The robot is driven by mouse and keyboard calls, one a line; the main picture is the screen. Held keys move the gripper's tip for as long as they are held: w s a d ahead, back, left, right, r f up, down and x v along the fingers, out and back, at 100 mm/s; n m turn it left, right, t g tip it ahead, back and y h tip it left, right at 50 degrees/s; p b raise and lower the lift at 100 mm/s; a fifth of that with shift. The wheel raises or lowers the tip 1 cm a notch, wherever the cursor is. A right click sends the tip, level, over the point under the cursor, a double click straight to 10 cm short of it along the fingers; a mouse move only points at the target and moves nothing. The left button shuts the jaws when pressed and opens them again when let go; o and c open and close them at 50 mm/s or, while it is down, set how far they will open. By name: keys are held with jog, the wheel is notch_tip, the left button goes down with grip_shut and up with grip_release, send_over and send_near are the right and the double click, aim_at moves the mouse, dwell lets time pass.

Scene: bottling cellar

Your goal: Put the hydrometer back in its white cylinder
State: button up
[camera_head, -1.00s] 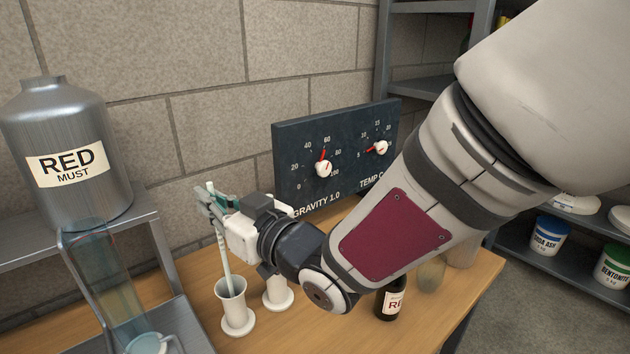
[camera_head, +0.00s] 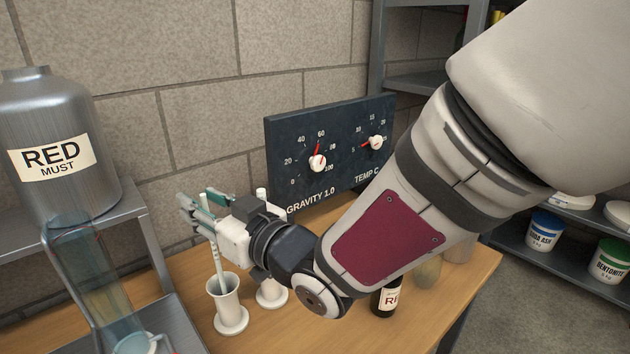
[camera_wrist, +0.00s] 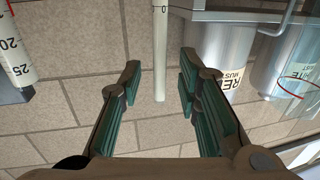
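The hydrometer (camera_head: 217,262) is a thin pale stem. It stands slightly tilted, its lower end inside the mouth of the front white cylinder (camera_head: 229,313) on the wooden table. My gripper (camera_head: 203,208) is at the upper part of the stem. In the wrist view the pale stem (camera_wrist: 160,55) runs between my two green-padded fingers (camera_wrist: 158,85), with a gap on each side, so my gripper is open around it. The stem's lower end is hidden inside the cylinder. A second white cylinder (camera_head: 271,296) stands just behind, partly hidden by my wrist.
A dial panel (camera_head: 335,150) stands behind my gripper. A steel RED MUST vessel (camera_head: 55,130) is on a shelf at left. A clear bluish tube (camera_head: 85,270) stands front left. A dark bottle (camera_head: 386,299) is right of my wrist. A scaled tube (camera_wrist: 15,50) is near in the wrist view.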

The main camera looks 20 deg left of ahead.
jog(key=shift+d, duration=0.15)
jog(key=v, duration=0.7)
jog(key=shift+s+d, duration=0.1)
jog(key=w+d+r+m+t+h+p, duration=0.1)
jog(key=w+d+m+t+h+p, duration=0.15)
jog(key=w+d+h, duration=0.35)
jog(key=w+d+r+m+t+h+p, duration=0.1)
jog(key=w+d+m+t+h, duration=0.15)
jog(key=d, duration=0.55)
jog(key=d+r+m+h+p, duration=0.25)
jog(key=d+h, duration=0.25)
jog(key=d, duration=1)
jog(key=s+d+r+m+g+h+p, duration=0.1)
jog(key=s+d+m+g+h, duration=0.1)
jog(key=s+d, duration=0.6)
jog(key=s+d+r+m+g+h+p, duration=0.1)
jog(key=s+d+m, duration=0.4)
jog(key=s, duration=0.8)
jog(key=d+g+h+p, duration=0.1)
jog(key=d+g, duration=0.1)
jog(key=d, duration=0.1)
